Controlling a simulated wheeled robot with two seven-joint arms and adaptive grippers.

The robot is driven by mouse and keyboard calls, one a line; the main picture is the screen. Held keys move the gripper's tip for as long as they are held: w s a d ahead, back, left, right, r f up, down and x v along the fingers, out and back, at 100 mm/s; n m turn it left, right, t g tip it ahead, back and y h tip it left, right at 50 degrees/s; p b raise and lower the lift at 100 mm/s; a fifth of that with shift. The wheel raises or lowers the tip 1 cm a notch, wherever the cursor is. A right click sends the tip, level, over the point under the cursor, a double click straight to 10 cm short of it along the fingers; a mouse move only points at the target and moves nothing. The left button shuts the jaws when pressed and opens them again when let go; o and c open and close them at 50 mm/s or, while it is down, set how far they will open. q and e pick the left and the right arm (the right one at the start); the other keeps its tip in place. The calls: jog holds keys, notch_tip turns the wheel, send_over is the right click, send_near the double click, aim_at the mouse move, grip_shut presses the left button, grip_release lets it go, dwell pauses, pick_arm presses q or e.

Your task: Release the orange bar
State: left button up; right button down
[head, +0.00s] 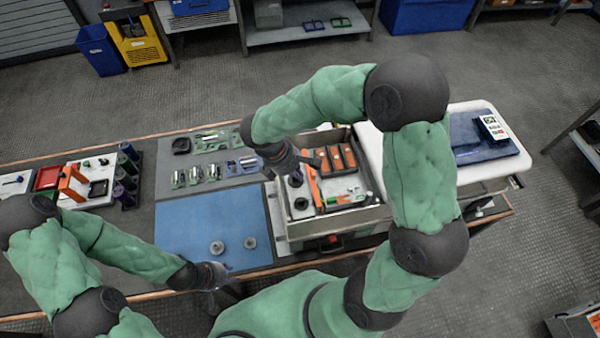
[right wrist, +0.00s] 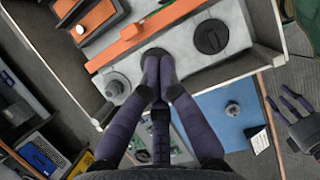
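The orange bar (right wrist: 130,41) runs slantwise across the grey case in the right wrist view. In the head view the orange bar (head: 314,188) lies in the open case left of the dark modules. My right gripper (right wrist: 160,62) points down beside the bar, its fingertips nearly together over a dark round knob (right wrist: 154,51). I see nothing clearly between them; the head view shows this gripper (head: 308,160) over the case. My left gripper (right wrist: 280,97) has its fingers apart and looks empty; in the head view (head: 222,280) it is near the table's front edge.
Another black round knob (right wrist: 211,37) sits right of the bar. A grey cylinder (right wrist: 114,86) stands near the case wall. A blue mat (head: 205,225) with two small round parts lies left of the case. A white case lid (head: 478,165) is at the right.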

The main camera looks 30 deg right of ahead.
jog(key=p+v, duration=0.3)
jog(key=v, duration=0.2)
jog(key=shift+a, duration=0.2)
dwell(0.4)
